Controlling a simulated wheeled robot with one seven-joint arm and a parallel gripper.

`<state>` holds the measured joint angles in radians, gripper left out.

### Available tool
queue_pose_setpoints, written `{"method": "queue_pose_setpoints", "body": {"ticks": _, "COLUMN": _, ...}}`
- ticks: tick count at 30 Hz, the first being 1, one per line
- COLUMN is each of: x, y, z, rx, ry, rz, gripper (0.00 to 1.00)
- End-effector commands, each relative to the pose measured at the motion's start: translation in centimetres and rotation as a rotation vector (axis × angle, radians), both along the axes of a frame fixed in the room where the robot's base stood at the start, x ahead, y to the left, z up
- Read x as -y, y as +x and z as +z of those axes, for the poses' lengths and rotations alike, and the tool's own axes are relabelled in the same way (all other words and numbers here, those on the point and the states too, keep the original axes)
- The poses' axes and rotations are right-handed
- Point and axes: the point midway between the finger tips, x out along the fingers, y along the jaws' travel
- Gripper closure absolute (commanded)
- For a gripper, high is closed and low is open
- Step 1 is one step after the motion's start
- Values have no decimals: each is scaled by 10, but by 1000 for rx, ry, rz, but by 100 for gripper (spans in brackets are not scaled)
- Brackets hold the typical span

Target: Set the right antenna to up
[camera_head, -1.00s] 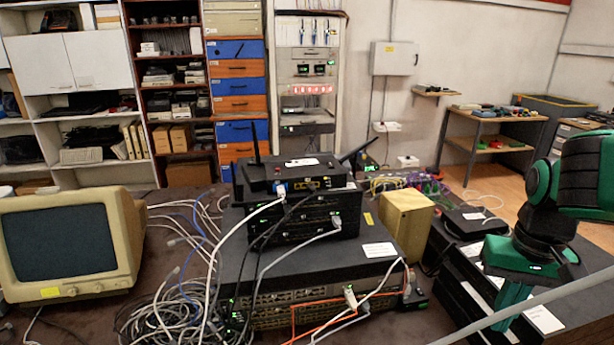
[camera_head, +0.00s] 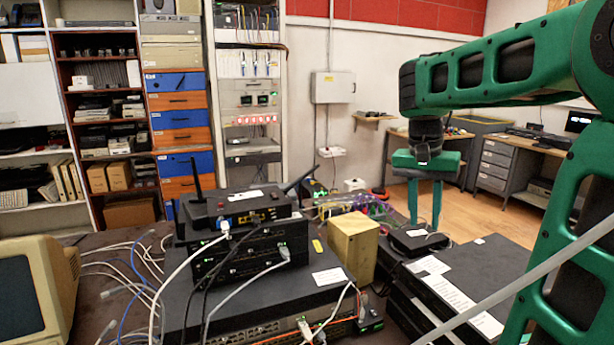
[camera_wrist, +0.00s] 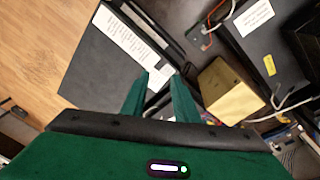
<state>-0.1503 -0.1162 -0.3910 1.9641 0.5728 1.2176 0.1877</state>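The black router (camera_head: 238,207) sits on top of a stack of network units in the head view. Its left antenna (camera_head: 196,180) stands nearly upright. Its right antenna (camera_head: 300,180) leans outward to the right, well off vertical. My gripper (camera_head: 424,222) hangs to the right of the router, fingers pointing down, clear of both antennas. In the wrist view my gripper (camera_wrist: 160,76) shows two green fingers with an empty gap between them. The router and its antennas cannot be made out in the wrist view.
A wooden block (camera_head: 352,250) stands right of the stack, between it and my gripper. It also shows in the wrist view (camera_wrist: 230,90). A small black box (camera_head: 418,242) and dark labelled units lie below my gripper. Cables hang in front of the stack. An old monitor (camera_head: 38,290) is at left.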

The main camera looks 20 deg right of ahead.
Motion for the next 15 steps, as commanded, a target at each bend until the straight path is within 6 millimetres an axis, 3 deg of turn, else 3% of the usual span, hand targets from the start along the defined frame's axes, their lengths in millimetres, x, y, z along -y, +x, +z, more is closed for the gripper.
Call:
{"method": "queue_pose_setpoints", "body": {"ticks": 1, "x": -3, "y": 27, "z": 12, "rx": 8, "ry": -23, "rz": -34, "gripper": 72}}
{"method": "queue_pose_setpoints", "body": {"ticks": 5, "x": -17, "y": 85, "z": 42, "rx": 46, "ry": -79, "rz": -153, "gripper": 72}}
{"method": "queue_pose_setpoints", "body": {"ticks": 8, "x": -38, "y": 128, "z": 64, "rx": 92, "ry": -119, "rz": -241, "gripper": 72}}
{"method": "queue_pose_setpoints", "body": {"ticks": 12, "x": -85, "y": 182, "z": 93, "rx": 176, "ry": -163, "rz": -347, "gripper": 72}}
{"method": "queue_pose_setpoints", "body": {"ticks": 15, "x": -126, "y": 212, "z": 110, "rx": 242, "ry": -181, "rz": -407, "gripper": 72}}
